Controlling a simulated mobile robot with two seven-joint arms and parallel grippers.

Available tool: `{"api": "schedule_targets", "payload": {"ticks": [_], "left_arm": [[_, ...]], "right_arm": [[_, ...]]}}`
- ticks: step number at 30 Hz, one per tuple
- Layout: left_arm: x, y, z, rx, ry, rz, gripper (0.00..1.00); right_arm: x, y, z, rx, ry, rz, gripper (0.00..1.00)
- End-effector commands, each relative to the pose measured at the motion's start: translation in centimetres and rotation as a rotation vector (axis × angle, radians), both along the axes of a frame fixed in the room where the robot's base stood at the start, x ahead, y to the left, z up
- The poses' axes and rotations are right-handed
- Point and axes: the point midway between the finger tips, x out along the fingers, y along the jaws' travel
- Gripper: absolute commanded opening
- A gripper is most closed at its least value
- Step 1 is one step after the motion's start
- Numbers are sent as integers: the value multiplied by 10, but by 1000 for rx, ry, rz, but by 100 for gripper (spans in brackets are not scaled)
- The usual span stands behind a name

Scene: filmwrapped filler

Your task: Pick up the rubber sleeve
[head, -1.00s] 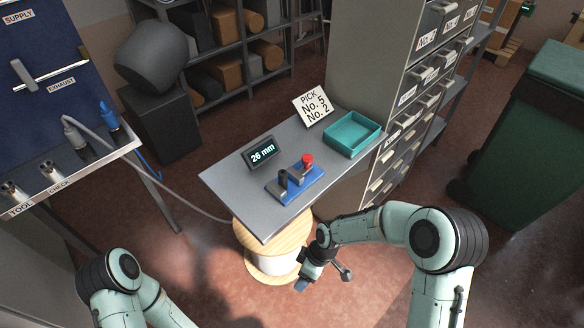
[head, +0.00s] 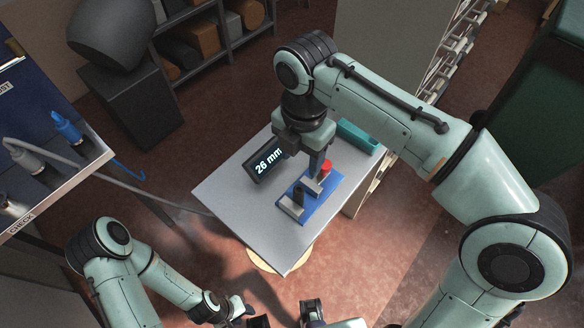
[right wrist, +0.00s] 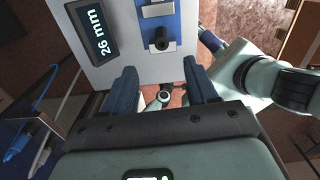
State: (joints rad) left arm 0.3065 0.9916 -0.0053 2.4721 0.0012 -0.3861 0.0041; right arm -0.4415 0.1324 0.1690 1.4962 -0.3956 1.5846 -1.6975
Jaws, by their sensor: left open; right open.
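A blue fixture (head: 322,205) with grey blocks stands on the grey table. A small dark upright cylinder (head: 298,194) on it looks like the rubber sleeve; in the right wrist view its round end (right wrist: 161,42) shows beyond my fingers. I cannot be sure that it is the sleeve. My right gripper (head: 317,164) is open above the fixture, its dark blue fingers apart with nothing between them. In the right wrist view the gripper (right wrist: 163,84) is short of the cylinder. My left gripper (head: 250,312) is low at the front of the head view, partly cut off.
A red round part (head: 326,167) sits on the fixture. A display reading 26 mm (head: 268,164) stands close beside my right gripper. A teal tray (head: 357,138) is behind, partly hidden by my arm. The table's left part (head: 220,195) is bare.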

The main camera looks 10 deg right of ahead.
Motion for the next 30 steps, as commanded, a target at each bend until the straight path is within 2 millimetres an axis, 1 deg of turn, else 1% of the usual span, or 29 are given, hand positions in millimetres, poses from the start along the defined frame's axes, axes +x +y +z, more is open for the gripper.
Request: {"api": "schedule_targets", "payload": {"ticks": [2,4,9,12,15,20,27,30], "left_arm": [[-3,0,-3,0,4,1,43],[-4,0,-7,0,7,0,43],[-9,0,-17,1,11,0,43],[-10,0,-20,0,13,1,43],[-11,0,-22,0,14,1,43],[-11,0,-24,0,14,1,43],[-14,0,-30,0,16,1,43],[-14,0,-32,0,17,1,43]], "right_arm": [[-2,-1,-3,-3,0,12,57],[-3,-1,-14,-4,0,15,57],[-3,-1,-49,-5,3,13,57],[-3,-1,-65,-5,1,12,57],[-3,-1,-75,-3,0,12,57],[-2,0,-84,-3,0,11,57],[-1,3,-120,-3,1,11,57],[-1,3,-128,-3,0,10,57]]}}
